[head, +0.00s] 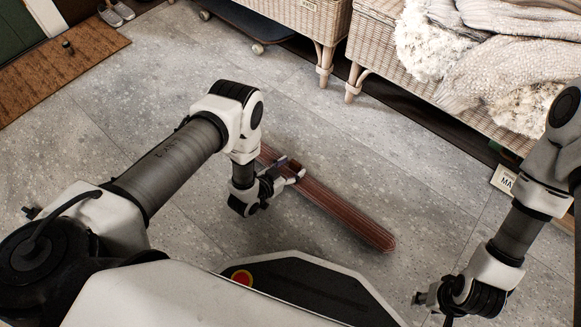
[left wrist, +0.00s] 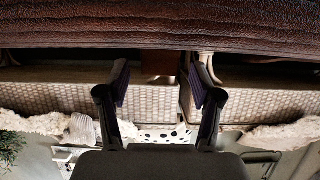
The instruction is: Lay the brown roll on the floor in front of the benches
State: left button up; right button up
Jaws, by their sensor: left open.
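The brown roll (head: 345,212) is a long, reddish-brown bar lying on the grey floor in front of the benches, slanting from the middle down to the right. My left gripper (head: 292,172) is over its upper-left part, covering some of it. In the left wrist view the roll (left wrist: 160,25) runs across the top, and the two fingers of my left gripper (left wrist: 160,85) stand apart with nothing between them. I cannot tell whether a finger touches the roll. One wicker bench (head: 385,75) is at upper right, another (head: 310,25) beside it. My right gripper (head: 432,305) is low at right, its fingers unclear.
A brown doormat (head: 65,65) lies at upper left, with a small dark object on it and shoes (head: 116,12) beyond. A dark wheeled board (head: 240,25) stands near the benches. Blankets (head: 490,65) lie on the right bench. A small sign (head: 503,180) stands at right. The floor around the roll is clear.

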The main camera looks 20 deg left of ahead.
pick_arm(q)
jog(key=p+v, duration=0.6)
jog(key=v, duration=0.6)
jog(key=shift+p, duration=0.3)
jog(key=s+a+r+n+g+y, duration=0.1)
jog(key=s+r+n+g+y, duration=0.1)
jog(key=s+r+g, duration=0.3)
jog(key=s+a+r+n+g+y, duration=0.2)
jog(key=s+r+g, duration=0.4)
jog(key=s, duration=0.6)
jog(key=shift+s+r+g+y, duration=0.2)
jog(key=shift+s+g+y, duration=0.1)
jog(key=shift+g, duration=0.6)
